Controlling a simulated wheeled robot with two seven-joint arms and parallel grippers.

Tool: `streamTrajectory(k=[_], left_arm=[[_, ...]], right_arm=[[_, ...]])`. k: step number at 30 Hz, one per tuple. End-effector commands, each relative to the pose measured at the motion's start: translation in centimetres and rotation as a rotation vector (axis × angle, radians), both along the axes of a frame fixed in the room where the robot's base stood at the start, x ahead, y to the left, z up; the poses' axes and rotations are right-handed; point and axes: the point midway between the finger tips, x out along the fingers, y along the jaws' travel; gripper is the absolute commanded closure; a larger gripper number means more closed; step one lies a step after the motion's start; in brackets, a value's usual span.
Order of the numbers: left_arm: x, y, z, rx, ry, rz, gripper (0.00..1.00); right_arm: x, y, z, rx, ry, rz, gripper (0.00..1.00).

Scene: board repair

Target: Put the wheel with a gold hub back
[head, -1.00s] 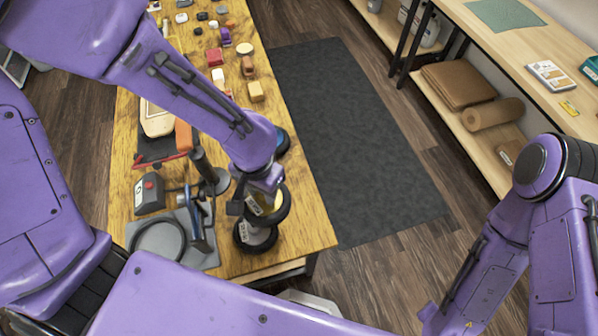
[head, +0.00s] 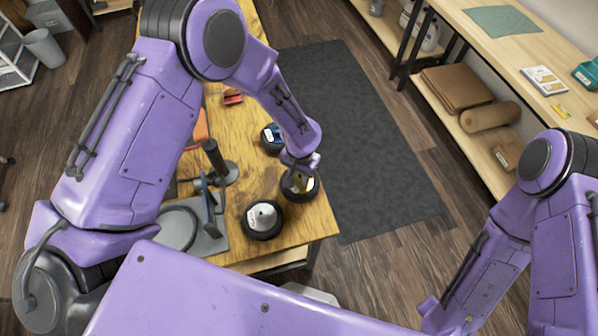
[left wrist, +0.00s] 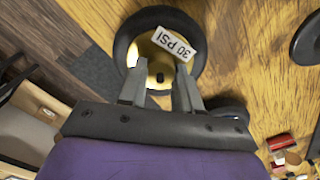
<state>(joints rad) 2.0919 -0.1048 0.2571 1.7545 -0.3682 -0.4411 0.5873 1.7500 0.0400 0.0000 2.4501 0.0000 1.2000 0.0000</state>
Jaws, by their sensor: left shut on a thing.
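The wheel with a gold hub (head: 299,189) is a black tyre near the right edge of the wooden table. Its gold hub and a "30 PSI" label show in the left wrist view (left wrist: 158,62). My left gripper (head: 300,168) reaches down onto it, and its fingers (left wrist: 161,92) are shut on the wheel. Part of the wheel is hidden by the gripper. I cannot tell whether the tyre touches the table. My right arm is at the lower right; its gripper is out of view.
A wheel with a pale hub (head: 262,220) lies at the table's front. A wheel with a blue hub (head: 268,139) lies farther back. A grey plate (head: 211,243) with a round dark ring and a dark post stand (head: 214,157) are to the left. A dark mat (head: 375,150) covers the floor to the right.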

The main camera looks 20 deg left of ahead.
Motion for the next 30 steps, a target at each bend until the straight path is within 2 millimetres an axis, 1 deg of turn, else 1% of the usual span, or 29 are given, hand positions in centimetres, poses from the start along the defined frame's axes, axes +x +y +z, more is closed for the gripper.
streamTrajectory(k=[3, 4, 5, 6, 13, 15, 17, 20, 24, 27, 30], left_arm=[[0.0, 0.0, -0.2, 0.0, -0.001, 0.002, 1.0], [0.0, 0.0, -0.2, 0.0, 0.0, 0.002, 0.57], [0.0, 0.0, -0.1, 0.0, 0.0, 0.002, 0.48], [0.0, 0.0, -0.1, 0.0, 0.0, 0.002, 0.42], [0.0, 0.0, -0.1, 0.0, 0.0, 0.001, 0.42], [0.0, 0.0, 0.2, 0.0, -0.001, 0.001, 0.42], [0.1, 0.0, 0.7, -0.001, -0.004, 0.003, 0.42], [0.2, 0.0, 2.7, -0.002, -0.007, 0.004, 0.42], [0.2, 0.0, 6.4, -0.003, -0.008, 0.003, 0.42], [0.1, 0.0, 8.8, -0.002, -0.006, 0.002, 0.42], [0.1, 0.0, 10.6, -0.002, -0.004, 0.003, 0.42]], right_arm=[[0.0, 0.0, -0.2, 0.0, 0.0, 0.0, 0.53], [0.0, 0.0, -0.1, 0.0, 0.0, 0.0, 0.53], [0.0, 0.0, -0.1, 0.0, 0.0, 0.0, 0.53], [0.0, 0.0, -0.1, 0.0, 0.0, 0.0, 0.53], [0.0, 0.0, -0.1, 0.0, 0.0, 0.0, 0.53], [0.0, 0.0, 0.0, 0.0, 0.0, 0.0, 0.53], [0.0, 0.0, -0.3, 0.0, 0.0, 0.0, 0.53], [0.0, 0.0, -0.9, 0.0, 0.0, 0.0, 0.53], [0.0, 0.0, -1.6, 0.0, 0.0, 0.0, 0.53], [0.0, 0.0, -2.0, 0.0, 0.0, 0.0, 0.53], [0.0, 0.0, -2.2, 0.0, 0.0, 0.0, 0.53]])
